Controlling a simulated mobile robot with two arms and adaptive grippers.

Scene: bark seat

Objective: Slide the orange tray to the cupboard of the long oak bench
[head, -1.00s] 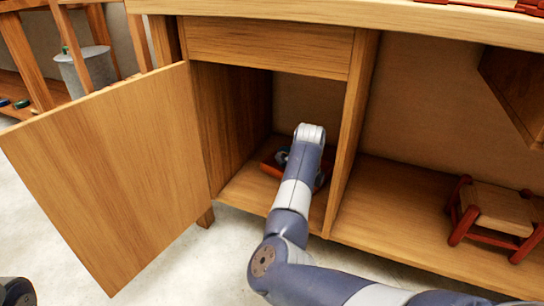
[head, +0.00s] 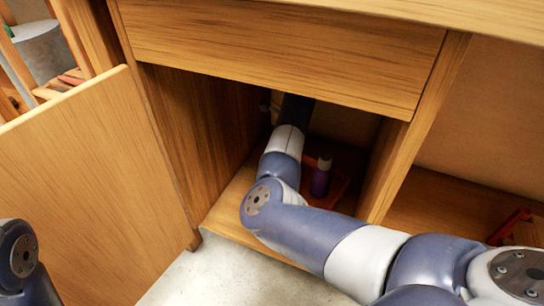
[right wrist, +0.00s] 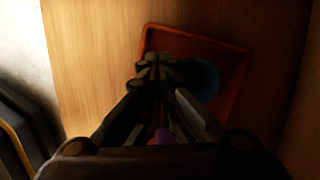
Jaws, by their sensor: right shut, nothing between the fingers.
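The orange tray (head: 341,187) lies on the floor of the open cupboard, partly hidden behind my right arm. A purple bottle with a pale cap (head: 321,178) stands upright on it. The tray also shows from above in the right wrist view (right wrist: 228,62), dark in shadow, with a round blue thing (right wrist: 203,78) on it and a bit of purple low in the picture. My right gripper (right wrist: 155,65) is shut and empty over the tray; I cannot tell whether it touches it. In the head view it is hidden in the dark cupboard. My left gripper is out of view.
The cupboard door (head: 75,190) stands open on the left. A drawer front (head: 280,50) is above the opening, and a divider (head: 410,150) bounds it on the right. A small red-framed stool (head: 520,232) is in the neighbouring bay.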

